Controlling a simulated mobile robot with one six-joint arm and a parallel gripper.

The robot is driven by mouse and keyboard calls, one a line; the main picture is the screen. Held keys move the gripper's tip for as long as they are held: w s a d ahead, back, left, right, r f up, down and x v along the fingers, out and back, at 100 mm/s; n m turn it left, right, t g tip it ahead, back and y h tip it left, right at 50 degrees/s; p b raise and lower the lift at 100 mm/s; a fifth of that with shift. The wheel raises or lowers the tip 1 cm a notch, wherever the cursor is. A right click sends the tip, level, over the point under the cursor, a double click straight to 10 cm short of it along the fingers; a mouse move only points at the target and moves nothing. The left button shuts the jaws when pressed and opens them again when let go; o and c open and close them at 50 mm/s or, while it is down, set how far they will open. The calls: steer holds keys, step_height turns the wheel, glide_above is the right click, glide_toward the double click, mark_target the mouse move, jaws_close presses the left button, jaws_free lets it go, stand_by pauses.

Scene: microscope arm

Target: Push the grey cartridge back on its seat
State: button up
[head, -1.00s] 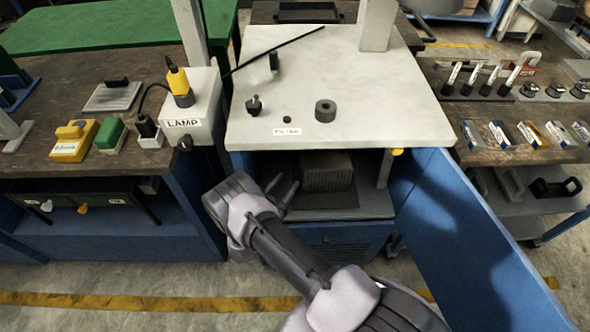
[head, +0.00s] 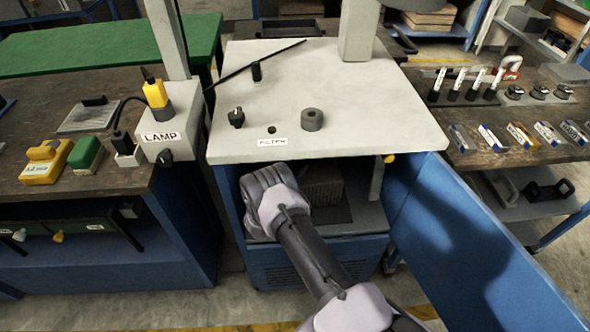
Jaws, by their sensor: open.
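The grey cartridge (head: 324,186) is a ribbed block inside the open bay of the cabinet, under the white top. Its left part is hidden behind my wrist, so I cannot tell how it sits on its seat. The grey bay floor (head: 362,218) shows in front and to the right of it. My wrist is at the mouth of the bay, to the left of the cartridge in the picture. It hides my gripper's fingers, and I cannot see whether they touch anything.
The white cabinet top (head: 400,125) overhangs the bay. A blue door (head: 480,240) stands open on the right. A grey post (head: 377,180) with a yellow knob (head: 389,159) stands at the bay's right side. A lamp box (head: 165,130) is on the left bench.

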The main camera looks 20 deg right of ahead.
jaws_close()
stand_by(1.4)
jaws_free()
